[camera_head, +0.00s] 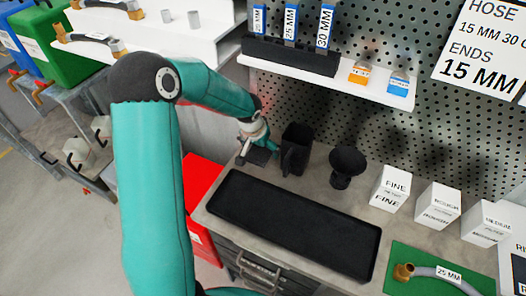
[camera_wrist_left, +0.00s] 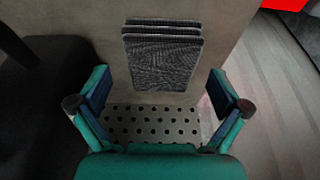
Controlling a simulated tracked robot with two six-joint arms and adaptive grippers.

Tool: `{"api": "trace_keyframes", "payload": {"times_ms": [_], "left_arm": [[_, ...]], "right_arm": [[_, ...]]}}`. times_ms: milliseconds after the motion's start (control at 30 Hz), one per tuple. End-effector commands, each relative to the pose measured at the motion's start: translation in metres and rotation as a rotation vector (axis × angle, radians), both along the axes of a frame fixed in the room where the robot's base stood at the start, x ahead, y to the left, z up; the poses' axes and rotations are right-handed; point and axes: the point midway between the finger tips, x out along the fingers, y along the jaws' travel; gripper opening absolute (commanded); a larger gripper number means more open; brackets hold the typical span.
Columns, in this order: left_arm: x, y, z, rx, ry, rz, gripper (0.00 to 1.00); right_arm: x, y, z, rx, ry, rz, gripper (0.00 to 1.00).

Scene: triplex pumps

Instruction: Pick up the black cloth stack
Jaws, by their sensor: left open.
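The black cloth stack (camera_wrist_left: 162,62) shows in the left wrist view as several dark textured layers on the grey worktop. In the head view, the stack (camera_head: 259,156) is a small dark patch at the bench's left end, partly hidden by my gripper. My left gripper (camera_head: 252,142) is above and beside it. In the left wrist view, the open fingers of this gripper (camera_wrist_left: 159,80) stand on either side, with the stack centred between them and nothing held. My right gripper is not in view.
A black jug (camera_head: 295,150) and a black funnel (camera_head: 346,166) stand right of the stack. A long black tray (camera_head: 290,222) lies in front. White boxes (camera_head: 391,188) stand farther right, and a shelf (camera_head: 330,84) hangs above. The bench's left edge is close to the stack.

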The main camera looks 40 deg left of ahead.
Motion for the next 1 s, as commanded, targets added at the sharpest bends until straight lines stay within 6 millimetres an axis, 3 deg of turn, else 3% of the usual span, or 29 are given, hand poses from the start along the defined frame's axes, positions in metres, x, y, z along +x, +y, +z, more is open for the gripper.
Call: {"api": "trace_keyframes", "payload": {"times_ms": [167, 1000], "left_arm": [[0.0034, 0.0014, -0.0119, 0.0, 0.0, 0.001, 1.0], [0.0042, 0.0008, -0.0155, 0.0, -0.002, 0.0, 1.0]], "right_arm": [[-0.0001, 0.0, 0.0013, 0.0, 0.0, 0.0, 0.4], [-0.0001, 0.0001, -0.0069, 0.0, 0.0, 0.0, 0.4]]}}
